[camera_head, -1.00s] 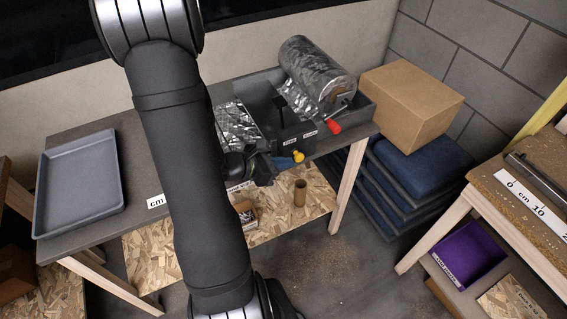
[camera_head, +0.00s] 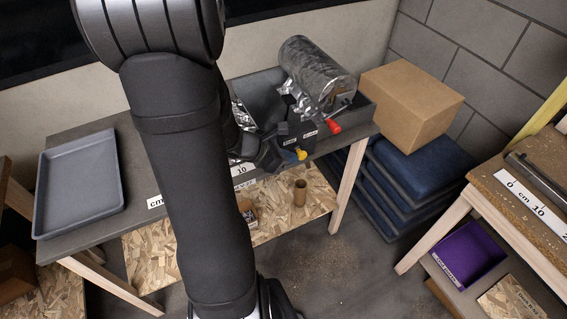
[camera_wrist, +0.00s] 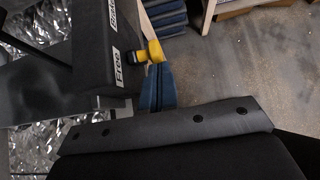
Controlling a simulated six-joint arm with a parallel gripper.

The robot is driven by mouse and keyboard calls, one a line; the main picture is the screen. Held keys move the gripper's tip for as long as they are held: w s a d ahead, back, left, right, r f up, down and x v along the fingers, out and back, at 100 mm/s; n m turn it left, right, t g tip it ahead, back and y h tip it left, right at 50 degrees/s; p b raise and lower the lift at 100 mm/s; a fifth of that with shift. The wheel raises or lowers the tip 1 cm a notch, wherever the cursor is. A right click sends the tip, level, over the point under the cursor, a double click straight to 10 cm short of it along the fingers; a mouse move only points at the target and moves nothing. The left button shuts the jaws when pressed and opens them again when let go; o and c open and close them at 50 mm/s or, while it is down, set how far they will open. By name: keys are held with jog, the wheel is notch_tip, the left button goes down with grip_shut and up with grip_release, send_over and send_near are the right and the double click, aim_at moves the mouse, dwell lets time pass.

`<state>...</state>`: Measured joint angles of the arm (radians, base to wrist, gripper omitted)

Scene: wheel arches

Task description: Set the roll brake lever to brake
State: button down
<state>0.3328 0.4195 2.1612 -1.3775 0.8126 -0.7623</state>
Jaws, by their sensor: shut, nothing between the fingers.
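The roll brake lever has a yellow knob (camera_head: 301,154) and sits on the front of a dark block (camera_head: 297,130). In the wrist view the yellow knob (camera_wrist: 152,52) stands beside the white "Free" label (camera_wrist: 118,68), on the side toward the partly cut-off "Brake" label (camera_wrist: 113,14). My gripper (camera_head: 291,155) is shut and empty, just left of the knob. Its blue fingertips (camera_wrist: 158,72) show right by the knob in the wrist view; I cannot tell if they touch. The lever's shaft is mostly hidden.
A cardboard box (camera_head: 410,100) on blue cushions (camera_head: 405,175) is to the right. A flat grey tray (camera_head: 80,185) lies at left.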

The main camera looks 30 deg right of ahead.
aim_at(302, 153)
jog(key=d+y, duration=0.1)
jog(key=d+r+y, duration=0.1)
jog(key=y, duration=0.1)
jog(key=shift+r, duration=0.2)
jog(key=shift+d+r+y, duration=0.25)
jog(key=shift+d+y, duration=0.3)
jog(key=shift+y, duration=0.45)
jog(key=shift+d+r, duration=0.15)
jog(key=shift+d, duration=1.3)
jog(key=a+r, duration=0.2)
jog(key=a, duration=0.1)
jog(key=shift+a+r, duration=0.15)
jog(key=shift+r, duration=0.25)
notch_tip(302, 153, up, 10)
jog(key=shift+a, duration=0.25)
jog(key=shift+f, duration=0.2)
